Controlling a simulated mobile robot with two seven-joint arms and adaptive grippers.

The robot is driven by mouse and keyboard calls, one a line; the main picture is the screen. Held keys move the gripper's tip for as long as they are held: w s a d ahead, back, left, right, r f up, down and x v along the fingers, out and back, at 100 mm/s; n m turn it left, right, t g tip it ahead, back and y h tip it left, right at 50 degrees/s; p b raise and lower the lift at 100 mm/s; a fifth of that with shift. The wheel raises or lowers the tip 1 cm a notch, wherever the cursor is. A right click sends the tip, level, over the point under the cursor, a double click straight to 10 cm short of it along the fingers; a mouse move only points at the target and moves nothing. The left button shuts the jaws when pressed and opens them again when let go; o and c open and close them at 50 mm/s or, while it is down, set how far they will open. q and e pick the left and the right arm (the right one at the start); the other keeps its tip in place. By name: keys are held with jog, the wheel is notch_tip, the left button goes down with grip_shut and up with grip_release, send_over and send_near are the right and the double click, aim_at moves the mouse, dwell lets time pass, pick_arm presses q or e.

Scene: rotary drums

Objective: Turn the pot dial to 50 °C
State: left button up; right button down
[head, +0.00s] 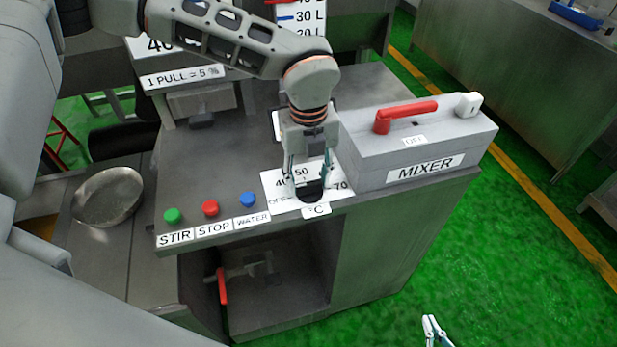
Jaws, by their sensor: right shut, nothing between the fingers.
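The black pot dial (311,192) stands on a white scale plate (276,191) marked OFF, 40, 50 and 70, with a °C label at its front. My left gripper (308,172) points down over the dial from behind. Its fingers are spread, one on each side above the dial, and I cannot tell whether they touch it. The gripper hides part of the scale and the dial's pointer, so the setting cannot be read. My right gripper (433,330) is shut and empty, low over the green floor at the bottom right.
Green (172,215), red (210,207) and blue (248,200) buttons sit left of the dial. The grey mixer box (430,150) with a red lever (408,112) stands close on the right. A red-handled valve (222,286) is below the counter. A round metal dish (108,197) is at left.

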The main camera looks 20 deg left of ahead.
dwell(0.4)
pick_arm(q)
jog(key=m+b, duration=0.1)
jog(key=m, duration=0.2)
jog(key=shift+f+b, duration=0.1)
jog(key=shift+b, duration=0.2)
jog(key=m, duration=0.4)
jog(key=shift+m+b, duration=0.3)
jog(key=shift+b, duration=0.05)
jog(key=m, duration=0.4)
jog(key=shift+w+m, duration=0.1)
jog(key=shift+m, duration=0.2)
jog(key=m, duration=0.5)
jog(key=shift+w+m, duration=0.1)
jog(key=shift+m, duration=0.3)
jog(key=o, duration=1.1)
